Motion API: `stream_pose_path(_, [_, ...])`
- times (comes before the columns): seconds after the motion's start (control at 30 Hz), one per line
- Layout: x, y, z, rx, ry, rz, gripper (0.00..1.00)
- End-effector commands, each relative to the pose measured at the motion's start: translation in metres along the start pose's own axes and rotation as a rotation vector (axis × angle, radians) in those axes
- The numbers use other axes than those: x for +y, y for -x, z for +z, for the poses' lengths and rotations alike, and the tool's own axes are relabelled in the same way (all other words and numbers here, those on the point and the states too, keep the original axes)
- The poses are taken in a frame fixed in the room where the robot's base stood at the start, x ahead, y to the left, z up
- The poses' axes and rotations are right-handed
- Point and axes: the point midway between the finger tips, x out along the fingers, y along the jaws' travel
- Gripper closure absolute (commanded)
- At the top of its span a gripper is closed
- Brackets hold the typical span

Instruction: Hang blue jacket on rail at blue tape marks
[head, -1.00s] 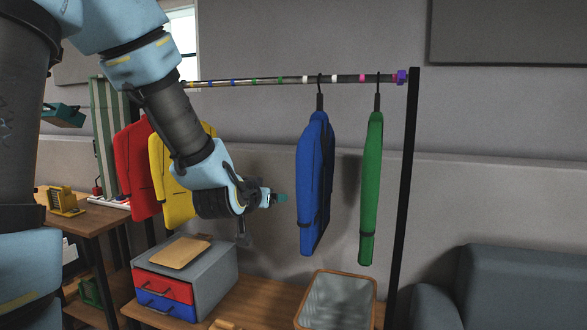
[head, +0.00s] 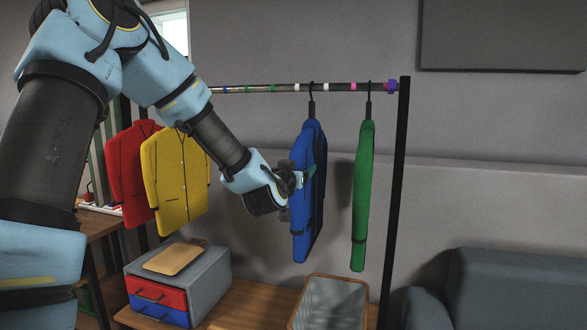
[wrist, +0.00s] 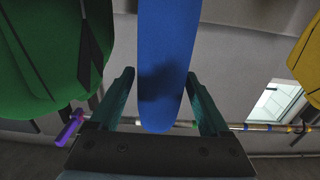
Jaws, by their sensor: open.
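The blue jacket (head: 308,225) hangs by its dark hanger from the rail (head: 340,87), near the white tape marks (head: 297,87). A blue tape mark (head: 225,90) shows further left on the rail; the rail's left part is behind my arm. My gripper (head: 306,178) is at the jacket's upper half in the head view. In the wrist view my gripper (wrist: 160,76) is open, with the blue jacket (wrist: 168,30) between its two teal fingers and gaps at both sides. The jacket hides part of the rail there.
A green garment (head: 364,195) hangs close on the right. Yellow (head: 180,185) and red (head: 130,170) jackets hang on the left. A bin (head: 330,300) and drawer box (head: 205,280) stand on the wooden bench below. The rail between yellow and blue jackets looks free.

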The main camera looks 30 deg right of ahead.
Motion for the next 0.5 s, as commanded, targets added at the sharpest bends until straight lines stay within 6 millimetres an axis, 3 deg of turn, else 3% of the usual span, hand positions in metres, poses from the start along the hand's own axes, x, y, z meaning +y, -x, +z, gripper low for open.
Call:
stream_pose_path(0.2, [0.000,-0.015,0.000,-0.001,0.000,0.000,0.20])
stream_pose_path(0.5, [0.000,-0.016,0.001,0.000,0.000,0.000,0.21])
